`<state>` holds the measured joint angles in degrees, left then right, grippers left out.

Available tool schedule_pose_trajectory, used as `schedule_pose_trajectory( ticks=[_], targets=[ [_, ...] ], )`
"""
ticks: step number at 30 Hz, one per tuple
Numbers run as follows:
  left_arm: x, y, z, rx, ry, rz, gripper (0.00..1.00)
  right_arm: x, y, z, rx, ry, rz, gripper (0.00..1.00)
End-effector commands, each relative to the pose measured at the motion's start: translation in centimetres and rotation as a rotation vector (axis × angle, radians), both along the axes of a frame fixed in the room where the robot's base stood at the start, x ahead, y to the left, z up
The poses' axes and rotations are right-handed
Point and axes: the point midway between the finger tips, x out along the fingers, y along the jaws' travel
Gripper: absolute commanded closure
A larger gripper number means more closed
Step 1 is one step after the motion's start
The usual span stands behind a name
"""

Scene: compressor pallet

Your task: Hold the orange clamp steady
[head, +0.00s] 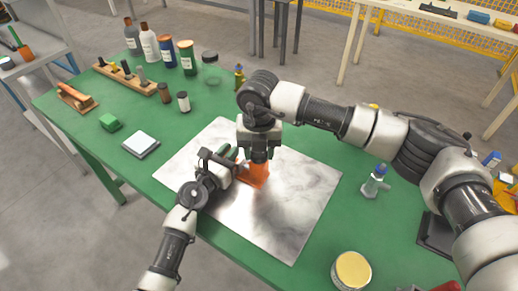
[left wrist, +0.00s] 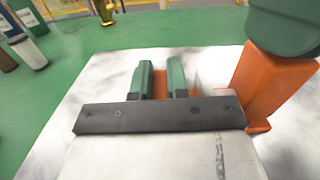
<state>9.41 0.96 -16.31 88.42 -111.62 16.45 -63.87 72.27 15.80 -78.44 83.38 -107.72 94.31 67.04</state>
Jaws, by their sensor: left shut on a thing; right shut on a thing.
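The orange clamp (head: 254,178) stands on the grey metal plate (head: 300,205) near the middle of the table. In the left wrist view its tall orange part (left wrist: 272,88) is at the right, and a lower orange part shows between my left fingers. My left gripper (head: 236,165) reaches in low from the left and is shut on that lower part; its green fingers (left wrist: 160,80) lie on either side of it. My right gripper (head: 259,155) comes down from above and is shut on the clamp's top, hiding its upper end.
On the green table (head: 110,155) are a digital scale (head: 141,144), a green block (head: 109,122), a wooden rack (head: 130,82) and several bottles at the back left. A round tin (head: 352,271) is at the front right, a spray bottle (head: 376,181) behind it. The plate's right part is clear.

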Motion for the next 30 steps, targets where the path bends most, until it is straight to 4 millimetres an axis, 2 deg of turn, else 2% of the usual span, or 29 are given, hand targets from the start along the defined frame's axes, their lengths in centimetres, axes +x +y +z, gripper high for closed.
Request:
schedule_pose_trajectory(
  ticks=[30],
  targets=[
    [0.02,0.14,-0.14,0.002,0.003,0.003,1.0,0.04,-0.05,0.11,-0.001,-0.001,0.964,0.81]
  ],
)
